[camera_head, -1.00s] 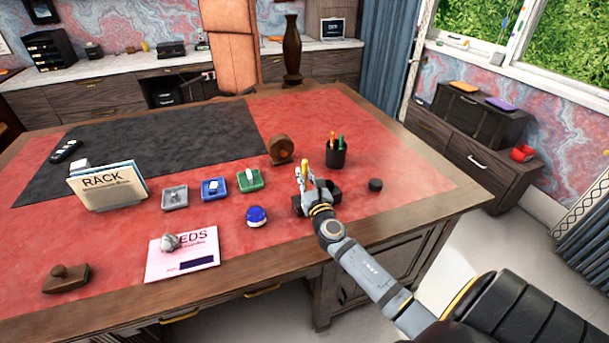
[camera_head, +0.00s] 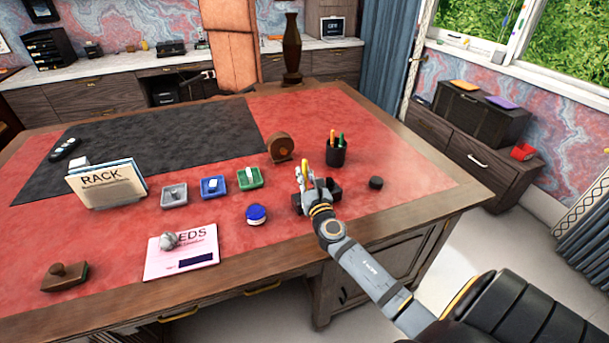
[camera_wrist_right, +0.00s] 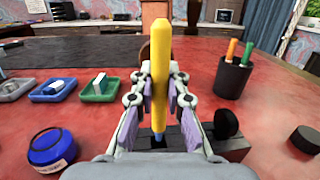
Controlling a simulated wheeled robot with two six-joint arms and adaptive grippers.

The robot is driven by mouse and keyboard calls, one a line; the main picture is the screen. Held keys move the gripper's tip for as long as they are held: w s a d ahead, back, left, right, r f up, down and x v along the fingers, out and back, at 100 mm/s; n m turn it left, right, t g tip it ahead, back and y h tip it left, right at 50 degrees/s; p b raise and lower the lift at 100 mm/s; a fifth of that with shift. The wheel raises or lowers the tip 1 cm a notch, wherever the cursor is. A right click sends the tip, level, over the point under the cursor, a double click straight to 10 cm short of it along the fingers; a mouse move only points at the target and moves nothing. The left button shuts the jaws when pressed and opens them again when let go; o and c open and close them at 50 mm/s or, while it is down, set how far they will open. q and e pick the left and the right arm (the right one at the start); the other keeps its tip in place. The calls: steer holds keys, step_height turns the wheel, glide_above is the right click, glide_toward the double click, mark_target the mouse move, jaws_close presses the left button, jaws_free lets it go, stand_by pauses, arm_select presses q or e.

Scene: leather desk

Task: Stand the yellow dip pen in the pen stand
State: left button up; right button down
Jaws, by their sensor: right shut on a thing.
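The yellow dip pen (camera_wrist_right: 160,60) stands upright in the right wrist view, between the fingers of my right gripper (camera_wrist_right: 160,84), which is shut on it. Its blue lower end points down at the black pen stand (camera_wrist_right: 238,146). Whether the tip is inside the stand or just above it, I cannot tell. In the head view my right gripper (camera_head: 306,180) is at the stand (camera_head: 334,186) and partly hides it, and the pen (camera_head: 303,168) shows as a short yellow piece. My left gripper is not in view.
A dark cup (camera_head: 336,155) with orange and green pens stands behind the stand. A small black disc (camera_head: 376,183) lies to the right, a blue round container (camera_head: 256,214) to the left. Green (camera_head: 249,179) and blue (camera_head: 213,188) trays lie farther left.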

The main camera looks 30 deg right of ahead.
steer(key=shift+f+b, duration=1.95)
steer(key=shift+f, duration=0.2)
steer(key=c, duration=1.3)
jaws_free()
steer(key=shift+r, duration=0.1)
steer(key=v, duration=1.2)
